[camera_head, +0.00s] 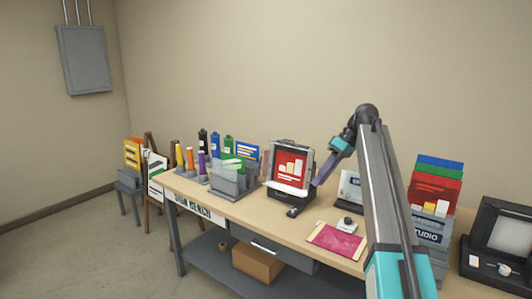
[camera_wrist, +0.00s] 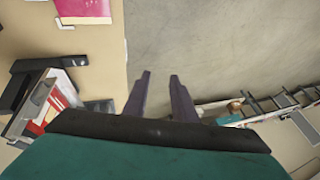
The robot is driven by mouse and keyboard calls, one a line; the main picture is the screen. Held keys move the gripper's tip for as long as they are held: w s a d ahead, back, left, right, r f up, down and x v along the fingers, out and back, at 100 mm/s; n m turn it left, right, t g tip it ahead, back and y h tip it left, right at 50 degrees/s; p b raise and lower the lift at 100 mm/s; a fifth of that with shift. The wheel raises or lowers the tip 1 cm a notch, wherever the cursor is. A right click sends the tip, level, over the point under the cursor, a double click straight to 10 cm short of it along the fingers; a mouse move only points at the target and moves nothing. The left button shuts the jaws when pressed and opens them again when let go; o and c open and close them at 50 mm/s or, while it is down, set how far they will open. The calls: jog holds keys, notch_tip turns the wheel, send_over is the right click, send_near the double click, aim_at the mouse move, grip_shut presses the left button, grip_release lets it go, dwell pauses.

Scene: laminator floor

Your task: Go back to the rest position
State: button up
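My gripper (camera_head: 317,182) hangs from my raised arm at the right of the head view, pointing down and left above the workbench (camera_head: 330,212), near the laminator-like machine (camera_head: 290,167) with a red sheet. In the wrist view my gripper (camera_wrist: 160,75) shows two dark purple fingers with a clear gap between their tips. Nothing is between them. Bare floor shows beyond the tips, with the bench top to the left.
A pink sheet (camera_head: 337,240) lies near the bench's front edge. Bottles (camera_head: 215,145) and a grey rack (camera_head: 233,180) stand to the left. Coloured folders (camera_head: 437,185) and a black machine (camera_head: 500,240) stand to the right. The floor (camera_head: 80,250) at the left front is clear.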

jog(key=s+a+f+g, duration=0.1)
jog(key=s+a+f, duration=0.15)
jog(key=f, duration=0.95)
jog(key=s+a+f+m+g, duration=0.15)
jog(key=s+f, duration=0.25)
jog(key=f, duration=0.8)
jog(key=s+a+f+g, duration=0.2)
jog(key=s+f, duration=0.2)
jog(key=f, duration=0.8)
jog(key=s+a+f+m+g+h, duration=0.2)
jog(key=s+f+m+g, duration=0.1)
jog(key=s+f, duration=2.2)
jog(key=s+d+f+m+t+h, duration=0.1)
jog(key=s+d+f+m+h, duration=0.1)
jog(key=s, duration=0.7)
jog(key=s+d+f+m+h, duration=0.2)
jog(key=s+d+f+m, duration=0.1)
jog(key=s+f, duration=0.4)
jog(key=shift+s+d+f+m+t, duration=0.15)
jog(key=shift+s+d+m+t, duration=0.2)
jog(key=shift+s+d, duration=0.5)
